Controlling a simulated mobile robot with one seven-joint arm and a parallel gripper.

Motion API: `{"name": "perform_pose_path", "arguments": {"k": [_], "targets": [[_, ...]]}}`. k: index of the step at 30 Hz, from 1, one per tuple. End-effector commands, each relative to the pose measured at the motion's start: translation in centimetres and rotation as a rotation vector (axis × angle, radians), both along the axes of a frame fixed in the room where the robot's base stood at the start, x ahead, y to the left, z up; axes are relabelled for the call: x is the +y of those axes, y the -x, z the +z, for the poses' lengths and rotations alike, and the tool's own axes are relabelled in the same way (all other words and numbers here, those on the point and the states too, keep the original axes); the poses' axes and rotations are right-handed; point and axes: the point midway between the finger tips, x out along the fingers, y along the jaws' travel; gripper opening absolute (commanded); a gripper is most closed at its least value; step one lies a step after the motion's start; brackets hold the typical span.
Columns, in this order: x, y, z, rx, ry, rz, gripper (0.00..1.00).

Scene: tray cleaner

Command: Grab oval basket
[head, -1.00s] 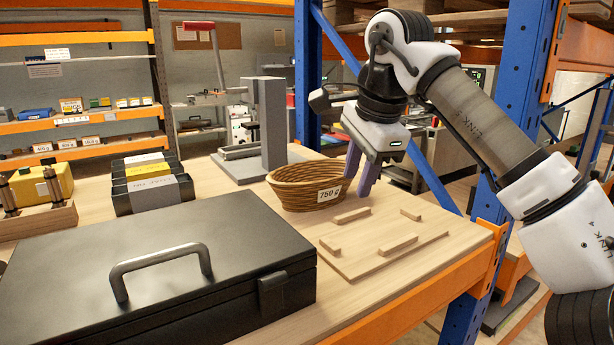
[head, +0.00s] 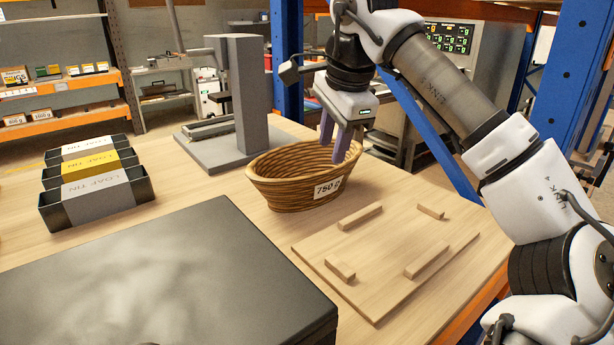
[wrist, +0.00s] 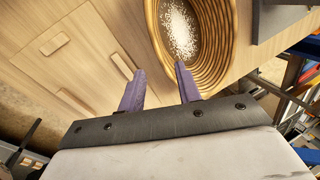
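The oval basket (head: 275,192) is brown wicker with a "750 g" label and stands upright on the wooden table. The wrist view shows the basket rim (wrist: 222,72) and a white, floury patch inside. My gripper (head: 333,150) is open and empty, with purple fingers pointing down at the basket's right end. In the wrist view my gripper (wrist: 160,69) has one fingertip overlapping the basket's rim and the other outside it, over the table. I cannot tell whether either finger touches the basket.
A wooden board (head: 385,262) with raised blocks lies right of the basket. A large black case (head: 190,280) fills the front left. Several loaf tins (head: 98,190) stand at the left. A grey stand (head: 243,95) rises behind the basket. A blue rack post (head: 575,85) is at the right.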

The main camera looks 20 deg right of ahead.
Motion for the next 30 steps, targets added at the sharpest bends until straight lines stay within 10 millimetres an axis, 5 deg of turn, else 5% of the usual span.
{"name": "perform_pose_path", "arguments": {"k": [6, 16, 24, 30], "targets": [[0.2, -1.1, -3.7, 0.000, -0.001, 0.000, 0.34], [0.4, -1.9, -5.9, 0.000, -0.002, 0.002, 0.34], [0.6, -3.0, -9.5, 0.000, -0.002, 0.002, 0.34], [0.7, -3.1, -9.7, -0.001, -0.001, 0.001, 0.34]]}}
